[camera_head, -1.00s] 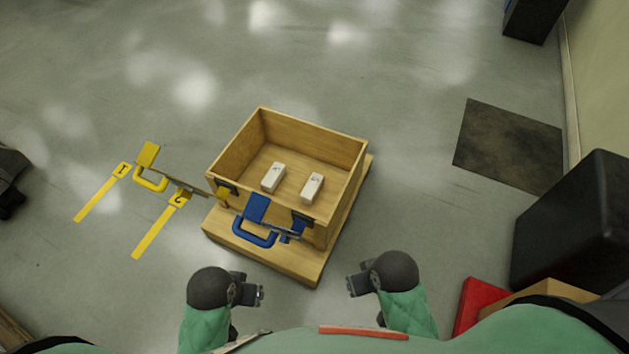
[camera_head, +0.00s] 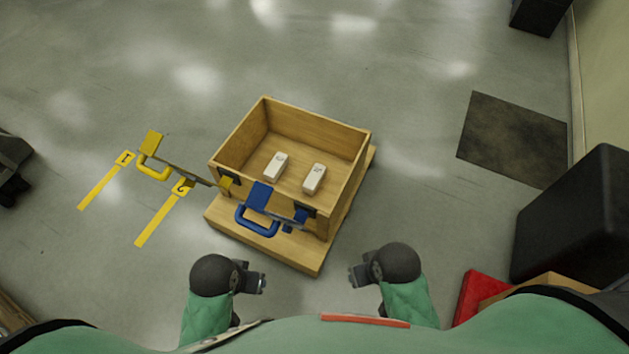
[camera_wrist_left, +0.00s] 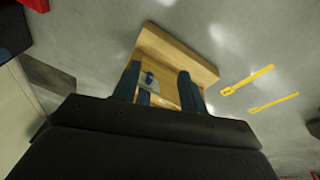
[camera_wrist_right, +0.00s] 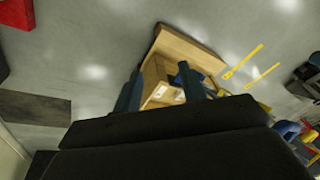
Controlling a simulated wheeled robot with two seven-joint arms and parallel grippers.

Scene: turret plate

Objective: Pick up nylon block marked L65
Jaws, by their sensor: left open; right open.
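Two pale blocks lie apart on the floor of an open wooden box (camera_head: 345,150): a left block (camera_head: 276,166) and a right block (camera_head: 314,178). Each has a small dark mark on top, too small to read, so I cannot tell which is L65. My left gripper (camera_head: 262,283) is open and empty, in front of the box. My right gripper (camera_head: 354,276) is open and empty, to the right of the left one. Both are apart from the box and blocks. The left wrist view shows the left fingers (camera_wrist_left: 158,84) spread; the right wrist view shows the right fingers (camera_wrist_right: 163,88) spread.
The box stands on a wooden base (camera_head: 300,258). A blue latch with a handle (camera_head: 258,220) is at its front, and a yellow handle (camera_head: 152,168) sticks out left. Yellow floor strips (camera_head: 160,220) lie further left. A black case (camera_head: 580,220) and red box (camera_head: 478,295) stand at right.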

